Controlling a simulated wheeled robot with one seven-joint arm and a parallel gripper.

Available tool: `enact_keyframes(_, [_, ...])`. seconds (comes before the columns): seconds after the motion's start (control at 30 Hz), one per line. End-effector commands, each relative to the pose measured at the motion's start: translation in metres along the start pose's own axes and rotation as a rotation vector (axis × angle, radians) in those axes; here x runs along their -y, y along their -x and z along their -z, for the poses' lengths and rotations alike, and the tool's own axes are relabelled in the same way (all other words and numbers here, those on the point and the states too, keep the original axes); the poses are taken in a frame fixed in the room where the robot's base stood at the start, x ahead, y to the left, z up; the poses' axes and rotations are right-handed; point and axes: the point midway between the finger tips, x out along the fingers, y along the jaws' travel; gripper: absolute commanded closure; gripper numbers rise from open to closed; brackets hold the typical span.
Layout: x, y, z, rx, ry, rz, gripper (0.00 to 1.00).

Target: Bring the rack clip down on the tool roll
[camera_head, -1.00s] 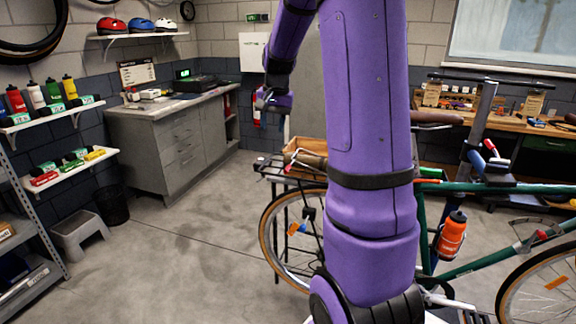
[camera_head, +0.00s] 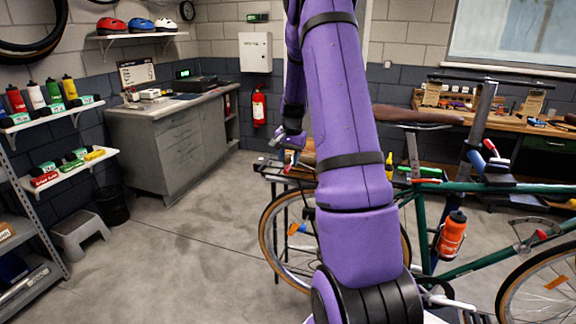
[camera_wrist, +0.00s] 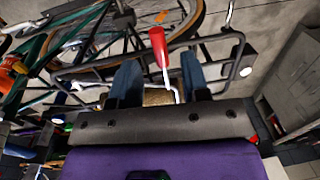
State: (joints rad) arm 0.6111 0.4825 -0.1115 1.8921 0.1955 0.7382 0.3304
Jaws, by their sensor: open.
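My gripper (camera_wrist: 160,62) is open in the wrist view, its two blue fingers spread apart. The rack clip shows there as a red grip (camera_wrist: 158,46) on a pale bent wire, standing up between the fingers with no clear contact. The tan tool roll (camera_wrist: 155,97) lies beyond the gripper's palm edge, mostly hidden by it. In the head view my gripper (camera_head: 291,141) is just above the rear bike rack (camera_head: 268,167). The tool roll (camera_head: 306,159) is partly hidden behind my arm there. The clip appears raised off the roll.
The black rack tubes (camera_wrist: 235,62) run close beside the fingers. The bike's rear wheel (camera_head: 268,235) is below the rack. A grey cabinet (camera_head: 175,150) stands at the left, and a workbench (camera_head: 540,128) at the back right. The floor between cabinet and bike is clear.

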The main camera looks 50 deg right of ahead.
Motion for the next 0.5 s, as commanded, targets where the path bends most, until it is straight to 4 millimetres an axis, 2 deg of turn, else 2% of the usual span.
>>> enact_keyframes(0.1, [0.000,-0.016,0.000,0.002,0.000,-0.001,0.58])
enact_keyframes(0.2, [0.000,-0.023,-0.001,0.002,0.000,0.000,0.58])
enact_keyframes(0.5, [0.000,-0.028,0.000,0.000,0.000,0.001,0.58])
